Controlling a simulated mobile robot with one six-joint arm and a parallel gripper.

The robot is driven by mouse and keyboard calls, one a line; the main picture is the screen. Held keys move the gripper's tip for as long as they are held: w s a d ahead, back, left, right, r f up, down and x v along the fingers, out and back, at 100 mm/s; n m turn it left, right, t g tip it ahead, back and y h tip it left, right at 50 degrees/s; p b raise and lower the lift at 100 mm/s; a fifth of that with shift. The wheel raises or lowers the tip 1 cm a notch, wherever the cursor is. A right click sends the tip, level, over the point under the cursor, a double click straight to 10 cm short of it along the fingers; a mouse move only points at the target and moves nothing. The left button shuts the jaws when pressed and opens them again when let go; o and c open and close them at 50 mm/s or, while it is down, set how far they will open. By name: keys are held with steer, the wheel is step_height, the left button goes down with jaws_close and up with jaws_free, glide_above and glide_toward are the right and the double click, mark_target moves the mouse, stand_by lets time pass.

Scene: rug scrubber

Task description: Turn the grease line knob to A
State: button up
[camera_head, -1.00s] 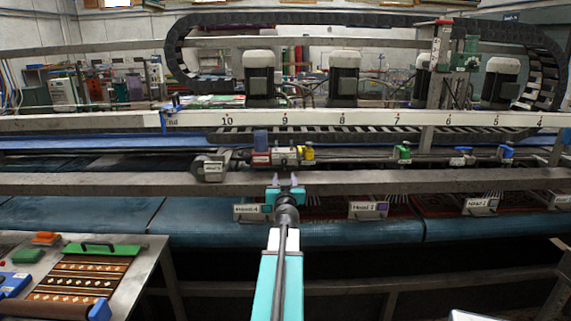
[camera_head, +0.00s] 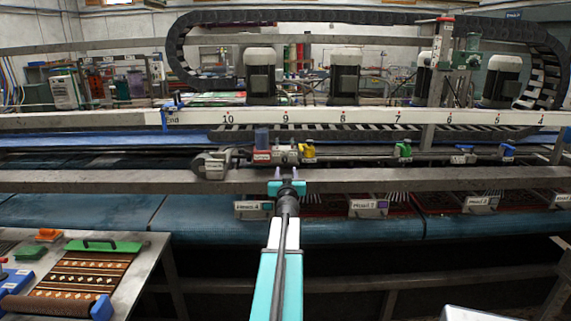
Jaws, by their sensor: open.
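My gripper (camera_head: 291,173) is at the end of my teal arm in the middle of the view. Its two fingers point away from me, apart, with nothing seen between them. They are at the grey front rail, just below a small valve assembly in the picture. This assembly has a blue-grey cylinder (camera_head: 261,138), a red label plate (camera_head: 262,156), a metal body (camera_head: 286,154) and a yellow handle (camera_head: 307,152). I cannot tell which part is the grease line knob or read its A mark or setting. The gap between fingers and assembly is unclear.
The long grey rail (camera_head: 120,183) crosses in front of the assembly. A green handle (camera_head: 403,150) and a blue handle (camera_head: 508,150) sit further right. Labelled head boxes (camera_head: 368,208) hang below the rail. A metal table (camera_head: 150,248) with a patterned rug stands at lower left.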

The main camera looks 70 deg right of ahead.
mark_target(286, 161)
steer(key=shift+p+x, duration=0.6)
steer(key=shift+x, duration=4.5)
jaws_close()
